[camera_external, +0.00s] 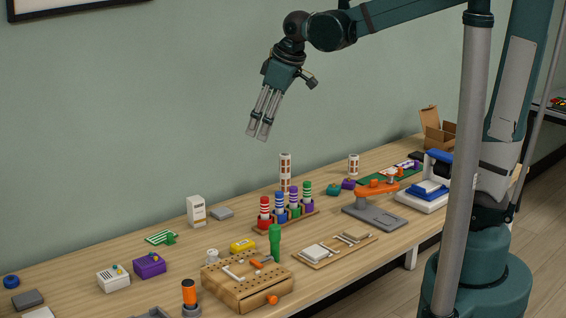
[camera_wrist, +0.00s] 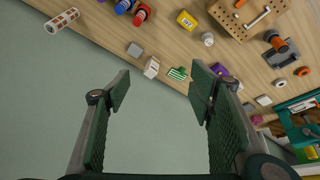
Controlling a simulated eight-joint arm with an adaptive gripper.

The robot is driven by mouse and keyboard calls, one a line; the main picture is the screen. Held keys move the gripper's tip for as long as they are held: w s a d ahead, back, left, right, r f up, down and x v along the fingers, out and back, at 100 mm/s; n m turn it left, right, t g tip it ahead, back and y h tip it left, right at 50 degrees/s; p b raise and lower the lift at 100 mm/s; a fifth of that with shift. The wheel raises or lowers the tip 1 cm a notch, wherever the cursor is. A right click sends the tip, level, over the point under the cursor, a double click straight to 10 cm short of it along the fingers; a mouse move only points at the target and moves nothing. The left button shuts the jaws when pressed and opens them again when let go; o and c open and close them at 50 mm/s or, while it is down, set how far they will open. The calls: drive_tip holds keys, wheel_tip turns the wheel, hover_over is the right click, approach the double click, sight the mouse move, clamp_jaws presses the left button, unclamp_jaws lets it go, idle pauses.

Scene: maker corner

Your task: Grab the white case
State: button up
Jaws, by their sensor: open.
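A white case (camera_external: 113,278) with small coloured knobs on top sits on the table at the front left, just left of a similar purple case (camera_external: 150,265). In the wrist view the purple case (camera_wrist: 221,69) shows partly behind my right finger; the white case seems mostly hidden there. My gripper (camera_external: 259,134) is open and empty, high above the back of the table, pointing down, well away from the white case. In the wrist view my gripper (camera_wrist: 158,82) has its fingers wide apart with nothing between them.
A white upright box (camera_external: 196,211) stands at the back edge, with a grey block (camera_external: 222,213) beside it. A green striped piece (camera_external: 160,238) lies behind the purple case. A wooden pegboard box (camera_external: 247,287) and an orange-topped cylinder (camera_external: 189,293) stand to the right. The wall is close behind.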

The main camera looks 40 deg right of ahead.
drive_tip(key=w+a+f+n+g, duration=0.1)
drive_tip(key=w+a+f+n, duration=0.15)
drive_tip(key=a, duration=0.35)
drive_tip(key=w+a+f+n, duration=0.1)
drive_tip(key=w+a, duration=0.3)
drive_tip(key=a, duration=0.2)
drive_tip(key=n+g+h, duration=0.1)
drive_tip(key=n+g, duration=0.2)
drive_tip(key=n, duration=0.4)
hover_over(112, 273)
drive_tip(key=f, duration=2.3)
drive_tip(key=shift+d+f, duration=0.4)
drive_tip(key=shift+s+a+f+n, duration=0.1)
drive_tip(key=shift+a+f+n, duration=0.15)
drive_tip(key=shift+a+f, duration=0.2)
drive_tip(key=shift+f, duration=0.1)
drive_tip(key=shift+f, duration=1.2)
drive_tip(key=shift+f, duration=0.1)
